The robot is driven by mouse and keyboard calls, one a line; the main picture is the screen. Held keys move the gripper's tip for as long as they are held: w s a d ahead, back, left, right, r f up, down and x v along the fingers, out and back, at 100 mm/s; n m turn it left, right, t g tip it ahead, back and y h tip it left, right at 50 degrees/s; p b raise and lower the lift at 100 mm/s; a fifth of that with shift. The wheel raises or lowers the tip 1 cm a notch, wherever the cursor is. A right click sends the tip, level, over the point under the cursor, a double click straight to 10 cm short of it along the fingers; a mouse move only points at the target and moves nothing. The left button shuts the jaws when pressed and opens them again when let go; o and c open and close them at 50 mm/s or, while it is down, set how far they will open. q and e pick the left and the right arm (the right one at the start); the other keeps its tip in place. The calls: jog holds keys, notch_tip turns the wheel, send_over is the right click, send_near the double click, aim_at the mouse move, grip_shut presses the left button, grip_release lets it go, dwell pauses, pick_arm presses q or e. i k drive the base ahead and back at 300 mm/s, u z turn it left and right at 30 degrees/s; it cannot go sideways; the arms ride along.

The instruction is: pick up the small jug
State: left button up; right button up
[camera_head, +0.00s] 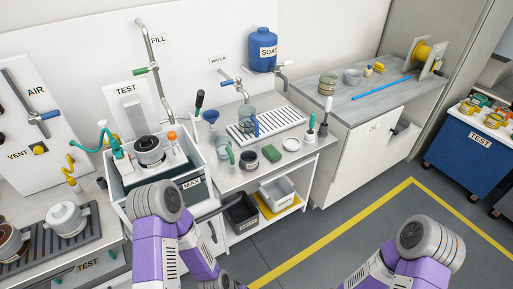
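Two clear jugs stand on the grey wash counter in the middle. The smaller-looking one, the small jug (222,150), has a green handle and stands upright near the sink, at the counter's left part. A larger-looking jug (246,118) with a blue handle stands behind it on the white ribbed drip tray, below the water tap. My two purple arms come in at the bottom, well apart from both jugs. Neither gripper shows in this view.
A dark-rimmed cup (249,160), a green sponge (271,153) and a white dish (291,143) stand right of the small jug. A ribbed drip tray (282,119) lies behind. Open floor (330,250) lies at lower right.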

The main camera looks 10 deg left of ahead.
aim_at(223, 143)
jog(key=u, duration=0.35)
jog(key=i, duration=1.05)
jog(key=z, duration=0.6)
